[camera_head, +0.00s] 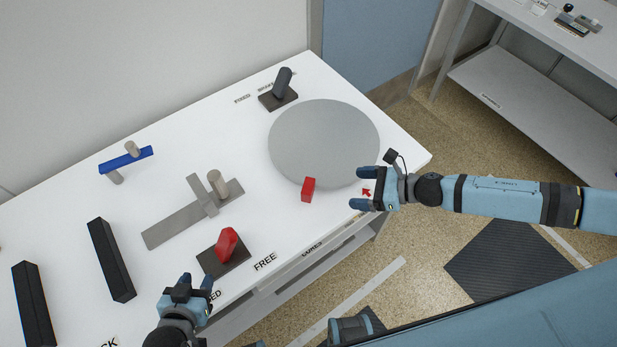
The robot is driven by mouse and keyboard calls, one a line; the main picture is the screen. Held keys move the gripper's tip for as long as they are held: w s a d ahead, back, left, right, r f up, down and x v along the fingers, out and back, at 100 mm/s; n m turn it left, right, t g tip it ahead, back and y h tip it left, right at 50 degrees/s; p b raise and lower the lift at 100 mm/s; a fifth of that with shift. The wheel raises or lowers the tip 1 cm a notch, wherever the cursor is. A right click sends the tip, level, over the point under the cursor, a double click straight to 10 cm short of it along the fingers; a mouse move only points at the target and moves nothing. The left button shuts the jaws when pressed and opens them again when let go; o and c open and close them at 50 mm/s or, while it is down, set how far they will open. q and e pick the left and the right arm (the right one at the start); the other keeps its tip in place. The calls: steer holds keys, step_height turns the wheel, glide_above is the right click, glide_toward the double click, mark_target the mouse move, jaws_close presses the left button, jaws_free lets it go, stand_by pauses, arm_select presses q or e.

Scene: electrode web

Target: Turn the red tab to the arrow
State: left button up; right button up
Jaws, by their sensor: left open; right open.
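A red tab (308,189) stands at the near edge of a large grey disc (325,140) on the white table. A small red arrow (366,192) is marked on the table to the right of the tab, near the disc's rim. My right gripper (359,188) comes in from the right, open and empty, its fingers on either side of the arrow and apart from the tab. My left gripper (196,285) is open and empty at the table's near edge, below a red lever.
The red lever (227,243) sits on a dark base by the FREE label (265,262). A black lever (283,83) stands behind the disc. A grey bar fixture (190,212), a blue bar (126,160) and black blocks (110,260) occupy the left side.

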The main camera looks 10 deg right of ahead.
mark_target(313, 187)
arm_select(q)
steer(key=shift+a, duration=0.1)
step_height(313, 187, down, 2)
steer(key=shift+a+f+b, duration=0.1)
steer(key=shift+f+b, duration=0.15)
steer(key=shift+b, duration=1)
arm_select(e)
steer(key=x, duration=1.2)
steer(key=shift+w+a+f, duration=0.1)
steer(key=shift+a+f, duration=0.05)
steer(key=shift+a, duration=0.15)
arm_select(q)
steer(key=shift+f, duration=0.15)
arm_select(e)
steer(key=shift+w+a+f, duration=0.15)
steer(key=shift+w+a, duration=0.1)
steer(key=shift+a, duration=0.15)
steer(key=c, duration=1.3)
